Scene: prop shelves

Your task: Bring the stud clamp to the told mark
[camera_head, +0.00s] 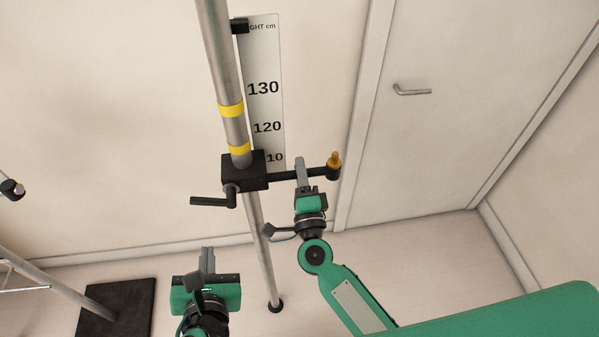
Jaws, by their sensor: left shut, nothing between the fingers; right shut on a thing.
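The stud clamp is a black block (245,171) around a grey upright pole (229,70). A black lever sticks out to its left, and a black arm with an orange-tipped stud (334,160) reaches to its right. A white height scale (264,100) stands behind the pole, with 130, 120 and 110 readable, the last partly covered by the clamp. Two yellow bands (231,109) ring the pole above the clamp. My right gripper (302,172) is shut on the clamp's black arm, left of the stud. My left gripper (207,260) is shut and empty, below and left of the clamp.
A pale door with a lever handle (412,91) fills the right back wall. A black mat or plate (117,312) lies on the floor at lower left, with a grey tube crossing over it. The pole ends in a black foot (275,306). The floor right of the pole looks clear.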

